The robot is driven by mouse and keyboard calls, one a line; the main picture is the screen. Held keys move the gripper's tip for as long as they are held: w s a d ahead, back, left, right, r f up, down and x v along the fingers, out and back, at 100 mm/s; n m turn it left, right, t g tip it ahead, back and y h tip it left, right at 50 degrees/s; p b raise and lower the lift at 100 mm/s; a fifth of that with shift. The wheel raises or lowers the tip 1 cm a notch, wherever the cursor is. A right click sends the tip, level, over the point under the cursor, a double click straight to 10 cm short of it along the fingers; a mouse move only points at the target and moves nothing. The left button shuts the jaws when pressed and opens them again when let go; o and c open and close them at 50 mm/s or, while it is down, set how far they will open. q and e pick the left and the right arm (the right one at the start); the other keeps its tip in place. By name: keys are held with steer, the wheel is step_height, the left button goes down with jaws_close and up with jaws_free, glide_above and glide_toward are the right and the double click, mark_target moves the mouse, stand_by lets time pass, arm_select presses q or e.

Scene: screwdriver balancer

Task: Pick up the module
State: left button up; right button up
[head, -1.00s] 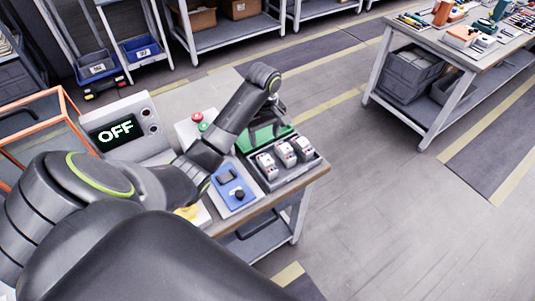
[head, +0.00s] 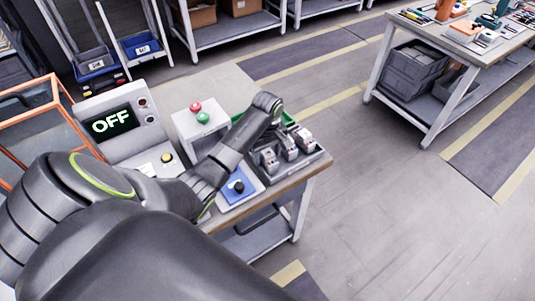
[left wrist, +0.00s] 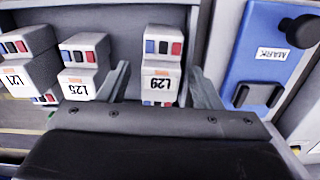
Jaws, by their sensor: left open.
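White and grey modules (head: 288,148) stand in a dark tray (head: 312,160) on the workbench. In the left wrist view, the module labelled L29 (left wrist: 161,82) sits between the fingers of my open left gripper (left wrist: 160,70), with a gap on each side. Module L25 (left wrist: 84,66) is just outside the left finger, and module L21 (left wrist: 28,55) is farther left. In the head view my left arm reaches over the bench and its wrist hides most of the left gripper. My right gripper is not in view.
A blue panel marked MARK (left wrist: 262,55) with a black knob lies beside the tray. A console screen (head: 111,124) reads OFF. A white box (head: 200,120) carries red and green buttons.

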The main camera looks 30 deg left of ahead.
arm_select(q)
steer(key=shift+f, duration=0.2)
steer(key=c, duration=1.2)
steer(key=shift+o, duration=0.2)
steer(key=shift+r, duration=0.1)
